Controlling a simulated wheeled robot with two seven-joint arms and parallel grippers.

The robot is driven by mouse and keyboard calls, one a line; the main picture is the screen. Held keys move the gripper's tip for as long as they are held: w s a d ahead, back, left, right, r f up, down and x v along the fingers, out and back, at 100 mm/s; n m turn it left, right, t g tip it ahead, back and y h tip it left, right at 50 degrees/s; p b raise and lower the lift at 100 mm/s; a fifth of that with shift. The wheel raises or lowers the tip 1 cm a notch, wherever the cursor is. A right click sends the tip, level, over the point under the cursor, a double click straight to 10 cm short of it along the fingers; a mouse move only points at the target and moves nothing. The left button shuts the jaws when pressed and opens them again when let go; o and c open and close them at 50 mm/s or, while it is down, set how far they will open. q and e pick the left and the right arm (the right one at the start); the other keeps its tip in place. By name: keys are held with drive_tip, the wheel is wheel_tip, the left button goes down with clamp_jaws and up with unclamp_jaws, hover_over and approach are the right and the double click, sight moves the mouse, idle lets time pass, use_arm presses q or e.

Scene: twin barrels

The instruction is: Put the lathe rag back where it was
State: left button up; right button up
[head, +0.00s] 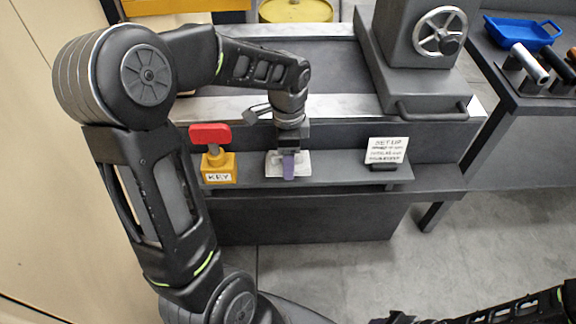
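My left gripper (289,154) points down over the narrow front shelf of the lathe. Directly at its tip is a small purple-grey strip (289,168), upright, in front of a pale, flat, whitish piece (273,164) on the shelf. One of these may be the lathe rag; I cannot tell which. The fingers are too small and overlapped to show whether they are open or shut on it. My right arm enters at the bottom right, and its gripper end is cut off or unclear at the bottom edge.
A yellow block labelled KEY (219,168) with a red-handled key (210,134) stands left of the gripper on the shelf (335,172). A SETUP card (386,150) stands to the right. Behind are the lathe handwheel (440,32) and a blue tray (522,33). The floor in front is clear.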

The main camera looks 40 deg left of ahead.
use_arm(q)
drive_tip(key=shift+f, duration=1.85)
drive_tip(key=shift+f+b, duration=0.1)
drive_tip(key=shift+b, duration=0.2)
drive_tip(key=o, duration=1.3)
wheel_tip(320, 180, up, 12)
drive_tip(key=shift+r+p, duration=0.15)
drive_tip(key=shift+p, duration=0.6)
